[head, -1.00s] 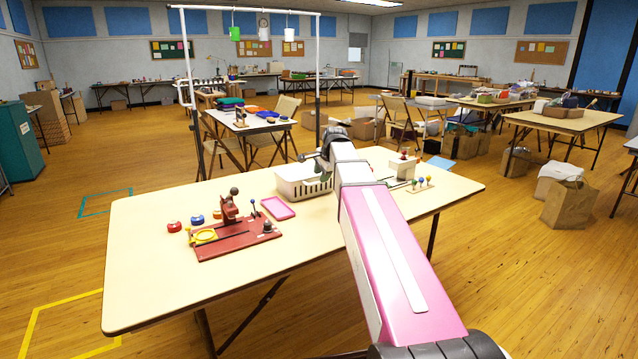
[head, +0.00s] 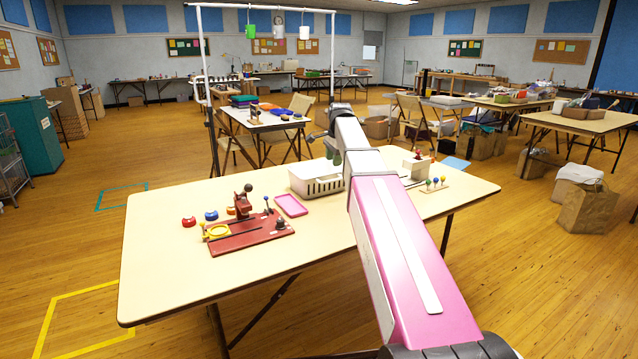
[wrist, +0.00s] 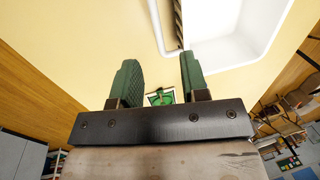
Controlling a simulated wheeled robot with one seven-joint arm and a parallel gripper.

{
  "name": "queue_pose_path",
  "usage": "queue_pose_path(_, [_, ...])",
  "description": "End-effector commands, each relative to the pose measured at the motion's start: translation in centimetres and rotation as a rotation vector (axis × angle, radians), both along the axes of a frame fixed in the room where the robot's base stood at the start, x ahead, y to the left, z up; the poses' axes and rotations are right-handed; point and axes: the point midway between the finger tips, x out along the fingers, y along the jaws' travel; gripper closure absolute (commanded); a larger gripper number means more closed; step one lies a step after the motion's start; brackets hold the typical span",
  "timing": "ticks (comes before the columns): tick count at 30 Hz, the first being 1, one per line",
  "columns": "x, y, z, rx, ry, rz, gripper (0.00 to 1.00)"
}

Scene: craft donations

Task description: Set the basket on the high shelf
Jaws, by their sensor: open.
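The basket (head: 318,188) is white with slotted sides and stands upright on the near cream table. My arm hides part of its right side. My gripper (head: 334,156), with green finger pads, is above the table at the basket's far right side, and it is open and empty. I cannot make out which thing is the high shelf.
A red press-like fixture (head: 248,236), a pink tray (head: 291,205) and small coloured pieces lie left of the basket. A frame with hanging cups (head: 278,32) rises behind.

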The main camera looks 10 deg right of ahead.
Motion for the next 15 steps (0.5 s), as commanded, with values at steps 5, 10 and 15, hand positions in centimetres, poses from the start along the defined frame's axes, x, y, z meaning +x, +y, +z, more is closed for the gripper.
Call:
queue_pose_path(5, [0.3,0.1,-2.3,0.0,0.0,0.0,0.59])
queue_pose_path(10, [0.7,0.3,-4.5,0.0,-0.001,0.0,0.59])
queue_pose_path(15, [0.9,0.3,-5.4,0.001,-0.002,0.0,0.59])
